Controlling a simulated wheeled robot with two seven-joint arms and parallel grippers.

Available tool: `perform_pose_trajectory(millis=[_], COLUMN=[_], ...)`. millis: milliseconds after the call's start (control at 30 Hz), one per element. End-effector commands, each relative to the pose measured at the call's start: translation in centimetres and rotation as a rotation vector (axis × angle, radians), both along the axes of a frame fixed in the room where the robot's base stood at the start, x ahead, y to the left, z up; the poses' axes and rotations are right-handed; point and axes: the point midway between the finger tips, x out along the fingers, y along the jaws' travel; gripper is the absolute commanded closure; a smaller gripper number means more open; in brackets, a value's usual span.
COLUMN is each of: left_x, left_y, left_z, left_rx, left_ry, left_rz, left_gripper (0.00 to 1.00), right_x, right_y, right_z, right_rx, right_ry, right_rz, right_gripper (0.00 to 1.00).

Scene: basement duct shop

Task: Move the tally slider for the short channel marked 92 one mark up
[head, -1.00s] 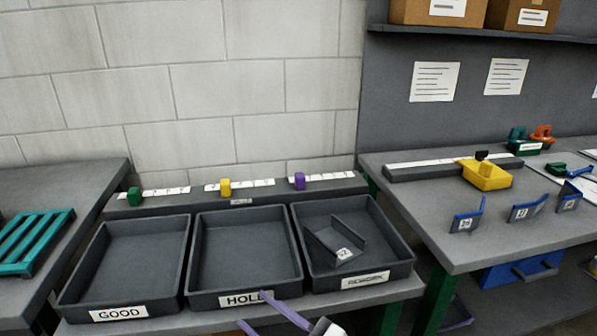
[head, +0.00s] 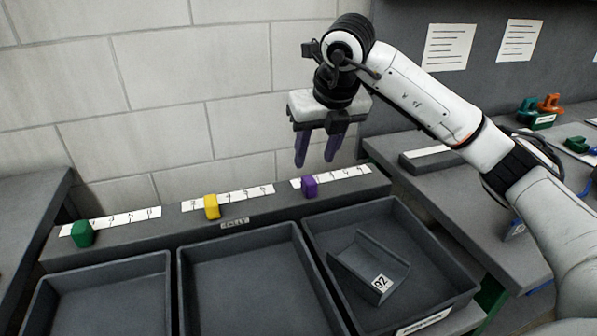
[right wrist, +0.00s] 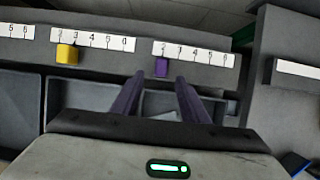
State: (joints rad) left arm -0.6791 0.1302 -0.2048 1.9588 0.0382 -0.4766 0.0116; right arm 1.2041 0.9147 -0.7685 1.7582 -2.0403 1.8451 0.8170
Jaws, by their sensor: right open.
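The channel marked 92 (head: 372,262) is a short dark grey piece lying in the right-hand tray (head: 318,232). Behind that tray, the purple slider (head: 309,186) sits near the left end of its white marked strip (head: 345,178) on the tally rail. My right gripper (head: 316,160) is open and empty above the rail, over the purple slider. In the right wrist view, the purple slider (right wrist: 161,67) shows between and beyond the two finger tips (right wrist: 160,79), apart from them. My left gripper is not in view.
The rail also carries a green slider (head: 82,233) and a yellow slider (head: 211,207) on their own strips. The middle tray (head: 250,290) and left tray (head: 100,300) look empty where seen. A side bench (head: 420,185) stands at right, partly behind my right arm.

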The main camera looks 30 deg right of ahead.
Motion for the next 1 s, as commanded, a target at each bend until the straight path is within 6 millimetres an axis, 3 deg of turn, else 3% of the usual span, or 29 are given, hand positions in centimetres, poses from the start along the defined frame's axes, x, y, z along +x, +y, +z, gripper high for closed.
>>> perform_pose_trajectory(millis=[600,1000], left_x=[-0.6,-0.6], left_y=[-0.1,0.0], left_z=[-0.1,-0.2], left_rx=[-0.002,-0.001], left_ry=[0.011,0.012], left_rz=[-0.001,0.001], left_gripper=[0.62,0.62], right_x=[3.4,3.7], right_y=[-1.0,-1.1], right_z=[-8.4,-9.2], right_rx=[-0.007,-0.008], right_ry=[0.002,0.000], right_rz=[-0.007,-0.005], right_gripper=[0.59,0.59])
